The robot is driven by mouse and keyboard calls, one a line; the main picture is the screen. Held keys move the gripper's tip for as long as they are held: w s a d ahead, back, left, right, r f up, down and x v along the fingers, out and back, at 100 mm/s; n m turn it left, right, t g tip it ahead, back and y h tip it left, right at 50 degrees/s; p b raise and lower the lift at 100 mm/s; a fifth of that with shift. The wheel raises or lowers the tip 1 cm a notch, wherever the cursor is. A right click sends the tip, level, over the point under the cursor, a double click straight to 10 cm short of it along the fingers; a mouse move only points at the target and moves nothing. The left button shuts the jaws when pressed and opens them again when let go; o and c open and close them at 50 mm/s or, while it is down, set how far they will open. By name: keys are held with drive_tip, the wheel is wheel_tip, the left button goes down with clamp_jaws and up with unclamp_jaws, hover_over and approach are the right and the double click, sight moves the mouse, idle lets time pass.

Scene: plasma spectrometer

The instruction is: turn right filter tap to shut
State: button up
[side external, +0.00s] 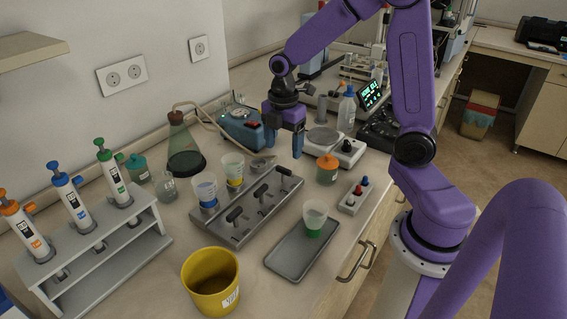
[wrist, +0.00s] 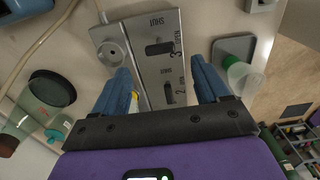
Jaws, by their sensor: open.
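A grey filter manifold (side external: 228,236) stands on the bench with three black-handled taps in a row. The tap at its right, far end (side external: 283,170) is nearest my gripper (side external: 283,148). In the wrist view, the manifold's top (wrist: 141,35) shows a tap handle (wrist: 160,48) by the number 3 and another (wrist: 168,93) by the number 2, each with a SHUT label. My gripper (wrist: 160,66) is open, blue fingers pointing down above the manifold's far end, with nothing between them. I cannot tell whether it touches the tap.
Cups with a blue band (side external: 205,187) and a yellow band (side external: 234,167) sit on the manifold. A green-banded cup (side external: 314,216) stands on a grey tray (side external: 284,265) in front. An orange-lidded jar (side external: 327,168) and white balance (side external: 347,153) stand to the right.

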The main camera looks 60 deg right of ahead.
sight(283, 168)
drive_tip(key=shift+f, duration=3.2)
drive_tip(key=c, duration=1.1)
